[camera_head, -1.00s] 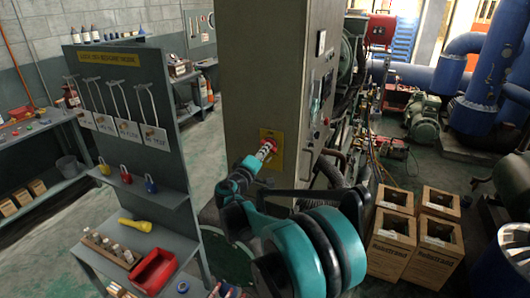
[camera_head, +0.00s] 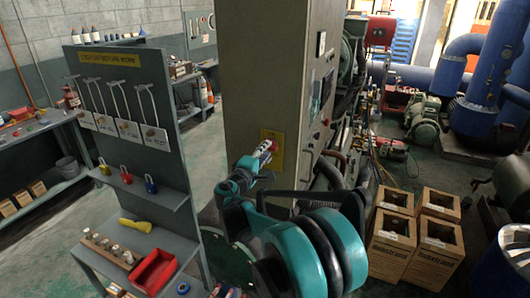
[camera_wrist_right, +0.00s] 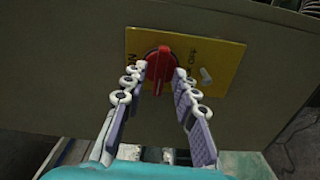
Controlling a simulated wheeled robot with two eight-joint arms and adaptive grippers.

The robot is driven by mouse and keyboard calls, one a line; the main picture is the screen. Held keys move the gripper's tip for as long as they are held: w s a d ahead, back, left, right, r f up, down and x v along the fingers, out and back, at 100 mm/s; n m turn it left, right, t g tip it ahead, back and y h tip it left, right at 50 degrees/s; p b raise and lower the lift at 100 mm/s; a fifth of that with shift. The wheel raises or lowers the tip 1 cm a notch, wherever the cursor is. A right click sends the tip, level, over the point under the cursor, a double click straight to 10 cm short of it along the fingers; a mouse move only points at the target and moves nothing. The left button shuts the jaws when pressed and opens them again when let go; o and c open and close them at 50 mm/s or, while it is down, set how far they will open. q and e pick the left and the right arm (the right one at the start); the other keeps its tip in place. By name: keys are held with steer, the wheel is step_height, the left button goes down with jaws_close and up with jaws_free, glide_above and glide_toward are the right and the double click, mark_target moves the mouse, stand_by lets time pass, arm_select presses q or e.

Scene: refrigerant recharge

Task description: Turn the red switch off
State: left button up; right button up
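The red switch (camera_wrist_right: 160,64) sits on a yellow plate (camera_wrist_right: 216,58) on the grey cabinet's face. In the right wrist view its handle is roughly upright, between an ON marking at left and an OFF marking at right. My right gripper (camera_wrist_right: 162,80) has its two fingers apart, one on each side of the red handle. The fingertips are very close to the handle; I cannot tell whether they touch it. In the head view my right gripper (camera_head: 265,152) is at the plate and partly hides the switch. My left gripper is not in view.
The tall grey cabinet (camera_head: 262,70) stands in front of me. A lockout board (camera_head: 125,75) with padlocks, a yellow flashlight (camera_head: 135,225) and a red bin (camera_head: 154,270) is at left. Cardboard boxes (camera_head: 393,240) stand on the floor at right.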

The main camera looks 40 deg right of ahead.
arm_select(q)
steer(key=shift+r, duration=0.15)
arm_select(e)
steer(key=v, duration=0.9)
stand_by(0.4)
arm_select(q)
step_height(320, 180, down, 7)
steer(key=b, duration=0.7)
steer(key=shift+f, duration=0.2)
arm_select(e)
steer(key=s+a+f+m+g+y, duration=0.1)
steer(key=s+a+f+m+y, duration=0.3)
steer(key=s+a+f+y, duration=1.2)
steer(key=s+a+f, duration=0.5)
steer(key=a+f, duration=0.2)
steer(key=a, duration=0.2)
steer(key=shift+s, duration=0.2)
steer(key=shift+f, duration=0.1)
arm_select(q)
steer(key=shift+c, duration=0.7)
arm_select(e)
steer(key=shift+o, duration=0.7)
